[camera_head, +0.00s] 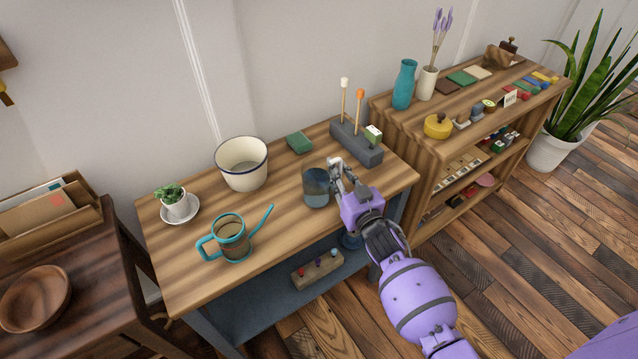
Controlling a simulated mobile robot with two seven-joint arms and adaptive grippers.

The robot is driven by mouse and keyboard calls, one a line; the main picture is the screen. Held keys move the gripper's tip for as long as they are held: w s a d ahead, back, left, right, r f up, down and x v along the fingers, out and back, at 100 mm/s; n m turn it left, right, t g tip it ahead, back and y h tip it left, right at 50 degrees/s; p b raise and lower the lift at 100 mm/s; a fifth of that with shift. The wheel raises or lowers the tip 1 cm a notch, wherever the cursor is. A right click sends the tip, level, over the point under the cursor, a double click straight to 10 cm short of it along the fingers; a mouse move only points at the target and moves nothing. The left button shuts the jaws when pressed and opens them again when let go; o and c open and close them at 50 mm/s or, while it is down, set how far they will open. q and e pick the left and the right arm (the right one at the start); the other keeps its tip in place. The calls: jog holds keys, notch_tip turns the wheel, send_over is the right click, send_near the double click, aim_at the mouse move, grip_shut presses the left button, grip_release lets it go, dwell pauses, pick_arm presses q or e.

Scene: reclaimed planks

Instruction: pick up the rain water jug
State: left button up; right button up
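A blue-grey, see-through jug (316,189) stands upright on the wooden table, right of the middle; this looks like the rain water jug. My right gripper (337,172) is at its right side, with the fingers close to its rim. The fingers and wrist hide the jug's right edge, so I cannot tell whether they touch it or how far apart they are. A watering can (234,240) with a teal handle and spout stands at the table's front left, apart from the gripper. My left gripper is not in view.
The wooden table (290,222) also holds a white enamel pot (242,165), a potted plant (174,202) on a saucer, a green block (299,142) and a grey holder (356,145) with sticks. A shelf unit (440,155) stands at right. Bare tabletop lies between can and jug.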

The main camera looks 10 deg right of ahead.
aim_at(341, 166)
jog(key=shift+c, duration=0.5)
grip_shut()
jog(key=shift+r, duration=0.2)
jog(key=shift+r+p, duration=0.35)
jog(key=shift+r, duration=1)
jog(key=s+a+r+p, duration=0.1)
jog(key=s+a+r, duration=0.3)
jog(key=s+r, duration=0.6)
jog(key=shift+s+a, duration=0.4)
jog(key=shift+s, duration=1.1)
